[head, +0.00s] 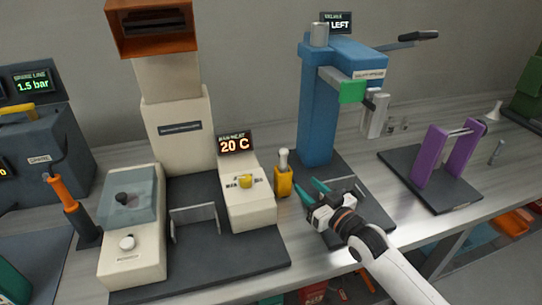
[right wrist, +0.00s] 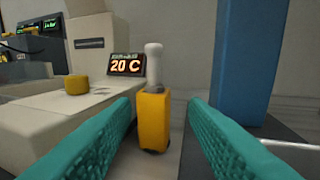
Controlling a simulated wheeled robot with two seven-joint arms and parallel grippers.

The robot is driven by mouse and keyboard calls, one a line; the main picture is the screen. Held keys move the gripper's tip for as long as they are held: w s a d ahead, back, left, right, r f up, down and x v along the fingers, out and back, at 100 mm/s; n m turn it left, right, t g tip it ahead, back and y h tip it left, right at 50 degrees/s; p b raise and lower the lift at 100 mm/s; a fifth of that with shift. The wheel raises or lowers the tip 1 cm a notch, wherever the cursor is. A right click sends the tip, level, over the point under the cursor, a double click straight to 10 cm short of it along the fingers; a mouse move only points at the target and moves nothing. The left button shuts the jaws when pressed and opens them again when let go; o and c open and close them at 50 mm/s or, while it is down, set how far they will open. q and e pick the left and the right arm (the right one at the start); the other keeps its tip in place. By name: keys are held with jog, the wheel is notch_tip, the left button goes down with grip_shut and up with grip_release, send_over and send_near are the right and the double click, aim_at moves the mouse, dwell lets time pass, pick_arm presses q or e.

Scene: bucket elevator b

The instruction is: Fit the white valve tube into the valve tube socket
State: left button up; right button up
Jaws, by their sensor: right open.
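A white tube (head: 284,158) with a rounded top stands upright in a yellow block (head: 284,182) beside the cream machine. In the right wrist view the white tube (right wrist: 154,62) and the yellow block (right wrist: 154,120) are ahead, between the two teal fingers in the picture. My right gripper (head: 309,190) is open and empty, just right of the yellow block and apart from it. I cannot make out a part clearly marked as the valve tube socket. My left gripper is not in view.
A blue press (head: 318,110) with a lever stands behind my right gripper. The cream machine (head: 245,205) with a 20 C display (head: 235,145) is on the left. Purple uprights (head: 431,157) stand on a dark plate at right.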

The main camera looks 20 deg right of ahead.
aim_at(286, 165)
jog(key=x, duration=0.6)
jog(key=shift+r+p, duration=0.3)
jog(key=shift+r, duration=0.05)
jog(key=shift+w+a+r, duration=0.15)
jog(key=shift+w, duration=0.05)
jog(key=x, duration=0.4)
jog(key=shift+w+a+r+p, duration=0.1)
jog(key=shift+w+a+p, duration=0.05)
jog(key=shift+a+p, duration=0.25)
jog(key=shift+r, duration=0.15)
grip_shut()
